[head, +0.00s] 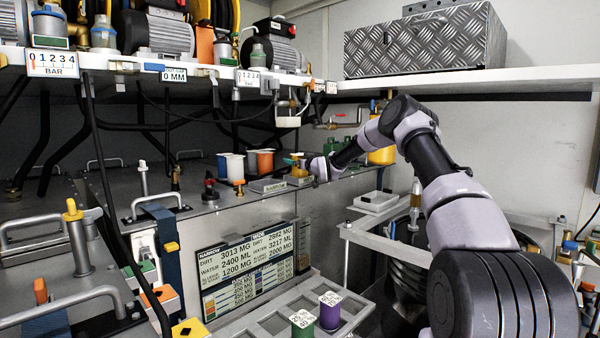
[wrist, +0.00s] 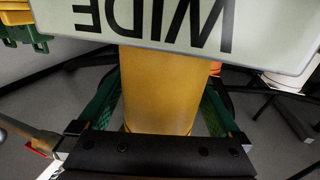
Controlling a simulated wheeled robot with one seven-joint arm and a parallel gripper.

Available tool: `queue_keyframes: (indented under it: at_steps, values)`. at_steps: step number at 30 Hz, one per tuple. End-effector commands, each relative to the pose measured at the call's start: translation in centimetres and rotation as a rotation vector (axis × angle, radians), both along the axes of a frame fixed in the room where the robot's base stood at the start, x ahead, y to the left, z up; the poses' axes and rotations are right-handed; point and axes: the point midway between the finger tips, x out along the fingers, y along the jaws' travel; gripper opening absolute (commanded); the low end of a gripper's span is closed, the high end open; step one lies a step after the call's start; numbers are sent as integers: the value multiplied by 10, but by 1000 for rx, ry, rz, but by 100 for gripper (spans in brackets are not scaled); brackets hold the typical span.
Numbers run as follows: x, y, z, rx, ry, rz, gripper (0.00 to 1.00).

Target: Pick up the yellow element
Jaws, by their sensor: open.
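A yellow element (wrist: 155,90) fills the middle of the wrist view, under the edge of a pale plate lettered WIDE (wrist: 190,25), upside down here. My gripper (wrist: 163,85) is open, with one dark green finger on each side of the element. I cannot tell whether the fingers touch it. In the head view my arm reaches left from the right side to the ledge at the picture's middle. A small yellow-orange piece (head: 299,172) shows at its end there; the fingers are too small to make out. Another yellow body (head: 382,155) is partly hidden behind my arm.
A plate lettered NARROW (head: 268,186) lies left of my arm's end. White and orange cups (head: 262,162) stand behind it. Purple (head: 330,310) and green (head: 302,324) cylinders stand in a rack below.

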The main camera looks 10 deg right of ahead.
Motion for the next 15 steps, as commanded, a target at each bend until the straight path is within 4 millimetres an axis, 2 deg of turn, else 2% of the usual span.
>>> queue_keyframes:
  at_steps: [2, 3, 5, 9, 10, 15]
  values:
    - [0, 0, 0, 0, 0, 0, 100]
    - [0, 0, 0, 0, 0, 0, 85]
    - [0, 0, 0, 0, 0, 0, 62]
    - [0, 0, 0, 0, 0, 0, 8]
    - [0, 0, 0, 0, 0, 0, 0]
    - [0, 0, 2, 1, -2, 0, 0]
